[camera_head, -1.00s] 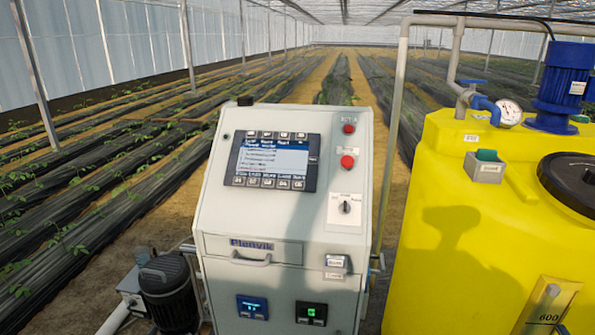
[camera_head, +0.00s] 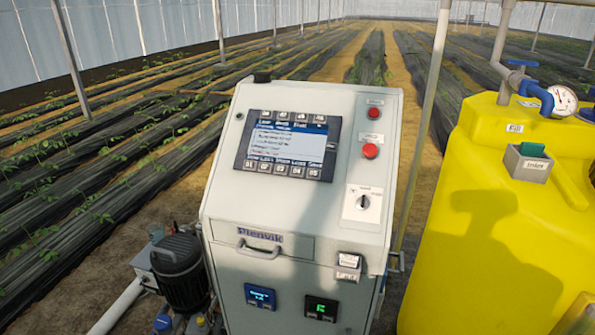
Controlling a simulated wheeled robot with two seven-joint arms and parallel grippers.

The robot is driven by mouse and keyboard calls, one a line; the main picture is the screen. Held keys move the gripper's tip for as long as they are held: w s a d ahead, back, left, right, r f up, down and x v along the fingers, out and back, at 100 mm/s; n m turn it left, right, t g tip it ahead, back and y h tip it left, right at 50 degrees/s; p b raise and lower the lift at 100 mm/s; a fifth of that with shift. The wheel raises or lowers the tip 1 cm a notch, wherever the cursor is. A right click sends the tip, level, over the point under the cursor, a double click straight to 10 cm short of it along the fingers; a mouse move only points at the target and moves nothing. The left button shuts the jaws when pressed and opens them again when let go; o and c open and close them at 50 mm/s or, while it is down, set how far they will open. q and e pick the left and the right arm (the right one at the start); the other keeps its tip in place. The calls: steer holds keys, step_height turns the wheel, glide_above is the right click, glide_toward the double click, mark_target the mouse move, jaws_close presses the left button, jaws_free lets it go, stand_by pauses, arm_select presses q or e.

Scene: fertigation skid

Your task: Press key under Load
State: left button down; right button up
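The control panel (camera_head: 287,146) is set in the sloped face of a light grey cabinet (camera_head: 230,175). Its lit screen (camera_head: 287,144) shows a blue header and several lines of text. A row of grey keys (camera_head: 281,169) runs below the screen, with small labels directly above them on the screen's bottom edge. The labels are too small to read surely, so I cannot tell which key sits under Load. Another row of keys (camera_head: 292,117) runs along the top. Neither of my grippers is in view, and nothing covers the panel.
Right of the panel are two red buttons (camera_head: 370,151) and a rotary switch (camera_head: 363,202). A drawer (camera_head: 261,245) with a handle is below. A yellow tank (camera_head: 475,220) stands close on the right, a dark motor (camera_head: 178,270) at lower left. Space before the panel looks clear.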

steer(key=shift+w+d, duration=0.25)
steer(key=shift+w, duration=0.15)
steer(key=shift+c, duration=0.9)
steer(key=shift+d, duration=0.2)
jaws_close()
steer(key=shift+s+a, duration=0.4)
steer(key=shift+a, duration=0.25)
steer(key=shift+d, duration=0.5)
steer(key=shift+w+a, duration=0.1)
